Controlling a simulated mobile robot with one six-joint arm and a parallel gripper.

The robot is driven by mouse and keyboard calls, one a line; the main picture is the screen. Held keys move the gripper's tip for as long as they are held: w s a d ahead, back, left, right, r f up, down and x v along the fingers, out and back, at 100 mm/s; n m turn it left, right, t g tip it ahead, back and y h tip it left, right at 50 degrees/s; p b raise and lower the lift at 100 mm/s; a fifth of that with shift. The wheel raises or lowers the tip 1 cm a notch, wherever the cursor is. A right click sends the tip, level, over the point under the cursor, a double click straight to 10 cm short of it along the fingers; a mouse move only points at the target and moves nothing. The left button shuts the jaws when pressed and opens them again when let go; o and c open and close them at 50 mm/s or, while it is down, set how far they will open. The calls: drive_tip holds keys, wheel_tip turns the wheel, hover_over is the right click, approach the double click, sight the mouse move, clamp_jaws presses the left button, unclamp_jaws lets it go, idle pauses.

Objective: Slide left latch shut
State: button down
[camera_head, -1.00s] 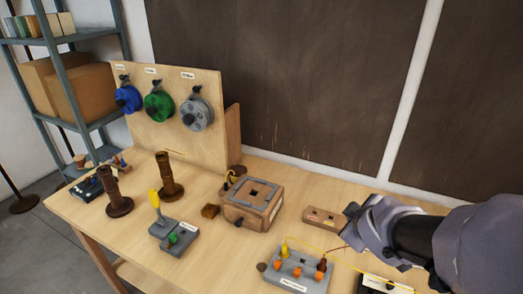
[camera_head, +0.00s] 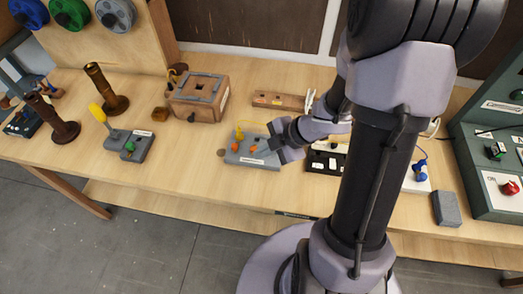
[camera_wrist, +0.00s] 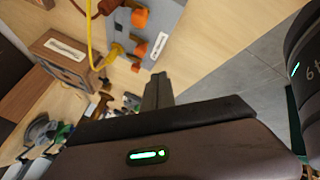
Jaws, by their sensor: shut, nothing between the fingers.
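A grey terminal block (camera_head: 262,164) sits on the bench in the head view, with small orange latches on its top. The left latch (camera_head: 235,147) is near the yellow wire's plug; whether it is slid open or shut is too small to tell. In the wrist view the block (camera_wrist: 172,18) fills the upper middle, and the lowest orange latch (camera_wrist: 135,67) is nearest my fingers. My gripper (camera_head: 284,150) is shut and empty at the block's right side in the head view, partly covering it. Its fingertips (camera_wrist: 158,85) show in the wrist view, apart from the latch.
A wooden box (camera_head: 198,97) stands behind left of the block. A grey block with a green button (camera_head: 128,146) and brown posts (camera_head: 112,96) stand further left. A wooden strip (camera_head: 278,100) lies behind. Bare bench lies in front.

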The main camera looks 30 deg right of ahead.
sight(236, 145)
drive_tip(key=b+x, duration=0.3)
drive_tip(key=x, duration=0.3)
drive_tip(key=shift+f, duration=0.3)
drive_tip(key=w, duration=0.3)
drive_tip(key=shift+w+a+r, duration=0.2)
drive_tip(key=shift+a+r, duration=0.05)
drive_tip(key=shift+a, duration=0.05)
drive_tip(key=shift+w, duration=0.3)
drive_tip(key=shift+r, duration=0.1)
